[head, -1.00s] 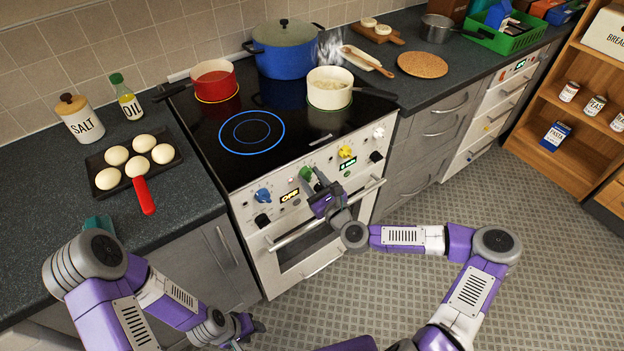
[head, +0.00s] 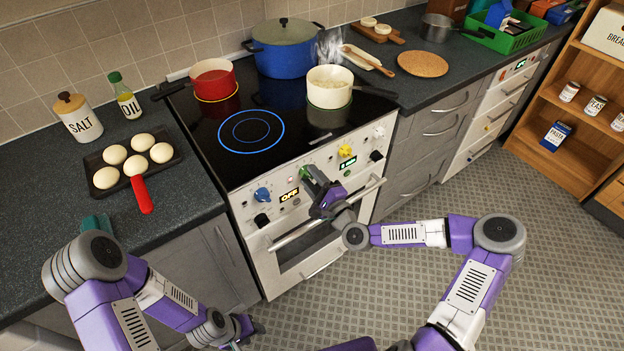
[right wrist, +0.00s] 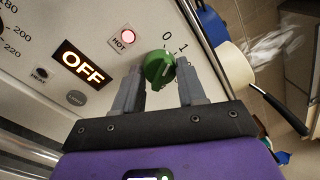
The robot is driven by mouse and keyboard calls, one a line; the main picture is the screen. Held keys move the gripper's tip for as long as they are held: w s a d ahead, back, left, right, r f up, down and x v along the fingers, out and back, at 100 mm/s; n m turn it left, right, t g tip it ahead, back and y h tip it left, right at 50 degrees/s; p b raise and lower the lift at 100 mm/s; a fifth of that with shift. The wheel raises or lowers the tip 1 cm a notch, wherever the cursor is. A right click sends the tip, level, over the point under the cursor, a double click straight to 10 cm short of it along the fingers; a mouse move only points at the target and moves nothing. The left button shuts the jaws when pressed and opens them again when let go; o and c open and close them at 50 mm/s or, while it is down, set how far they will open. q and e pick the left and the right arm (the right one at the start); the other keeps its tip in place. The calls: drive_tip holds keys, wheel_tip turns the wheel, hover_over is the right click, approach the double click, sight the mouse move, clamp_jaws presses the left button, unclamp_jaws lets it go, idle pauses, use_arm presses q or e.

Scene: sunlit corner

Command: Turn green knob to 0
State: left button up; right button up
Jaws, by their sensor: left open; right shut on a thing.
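The green knob (right wrist: 160,67) sits on the cooker's pale control panel, between the two fingers of my right gripper (right wrist: 160,85) in the right wrist view. My right gripper is shut on it. The digits 0 and 1 are printed just beyond the knob; I cannot tell exactly where its mark points. In the head view my right gripper (head: 310,180) hides most of the knob. My left gripper (head: 250,331) is open and empty, low in front of the cabinets, away from the panel.
A blue knob (head: 262,195) and a yellow knob (head: 345,151) flank the green one. The oven handle (head: 315,222) runs below. A red pot (head: 212,78), blue pot (head: 284,50) and steaming white pot (head: 330,88) stand on the hob. The floor is clear.

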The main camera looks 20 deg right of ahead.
drive_tip(key=shift+n, duration=0.9)
drive_tip(key=o, duration=1.1)
drive_tip(key=shift+c, duration=0.2)
drive_tip(key=p+v, duration=0.1)
drive_tip(key=v, duration=0.6)
drive_tip(key=shift+s+d, duration=0.15)
drive_tip(key=shift+s, duration=0.1)
